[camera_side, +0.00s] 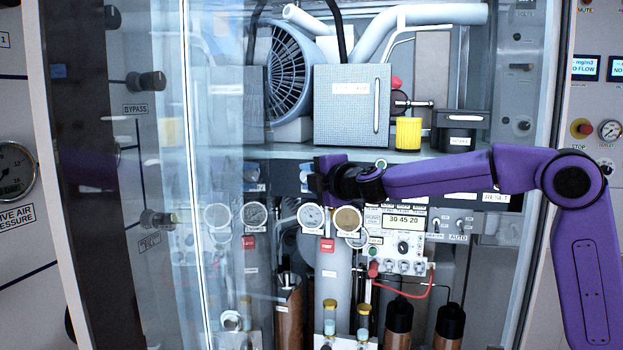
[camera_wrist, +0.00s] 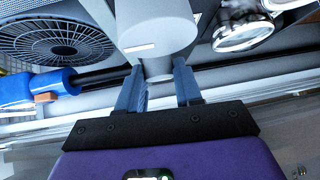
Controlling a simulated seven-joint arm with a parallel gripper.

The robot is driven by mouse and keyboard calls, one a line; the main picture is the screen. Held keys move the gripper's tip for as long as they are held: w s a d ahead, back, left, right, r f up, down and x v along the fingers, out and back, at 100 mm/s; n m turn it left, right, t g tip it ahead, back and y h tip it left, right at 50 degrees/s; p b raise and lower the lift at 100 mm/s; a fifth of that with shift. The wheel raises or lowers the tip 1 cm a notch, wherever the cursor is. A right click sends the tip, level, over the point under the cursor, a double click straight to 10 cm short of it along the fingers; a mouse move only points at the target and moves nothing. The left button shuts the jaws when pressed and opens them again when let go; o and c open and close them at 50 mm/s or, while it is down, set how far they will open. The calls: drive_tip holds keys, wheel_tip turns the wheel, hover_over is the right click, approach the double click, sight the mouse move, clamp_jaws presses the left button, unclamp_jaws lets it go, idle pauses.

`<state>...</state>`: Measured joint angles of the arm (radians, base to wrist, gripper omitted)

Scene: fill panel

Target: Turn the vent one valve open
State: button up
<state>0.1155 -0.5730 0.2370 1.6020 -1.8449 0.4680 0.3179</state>
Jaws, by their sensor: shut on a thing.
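My gripper (camera_wrist: 158,78) has its two blue fingers on either side of the lower end of a grey cylinder (camera_wrist: 156,36) in the wrist view, and it is shut on it. The cylinder carries a small white mark; I cannot read a vent one label on it. In the side view my gripper (camera_side: 322,178) is in front of the panel, below the shelf and above the round gauges. Its fingers and the held part are too dark and small to make out there. How far the valve is turned cannot be told.
A fan (camera_side: 290,70), a grey box (camera_side: 352,105) and a yellow cylinder (camera_side: 408,133) stand on the shelf above my arm. Gauges (camera_side: 312,217) and a control box (camera_side: 400,238) with a red cable lie below. A glass pane (camera_side: 222,130) is at left. A blue fitting (camera_wrist: 40,86) shows in the wrist view.

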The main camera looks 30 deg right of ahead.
drive_tip(key=shift+r+n+g+h, duration=0.2)
drive_tip(key=shift+n+g+h, duration=0.1)
drive_tip(key=shift+n+g, duration=0.7)
drive_tip(key=shift+g, duration=0.4)
drive_tip(key=shift+d+r, duration=0.1)
drive_tip(key=o, duration=1)
drive_tip(key=shift+w, duration=0.1)
drive_tip(key=shift+o, duration=0.2)
drive_tip(key=v, duration=1.7)
drive_tip(key=shift+s+a, duration=0.25)
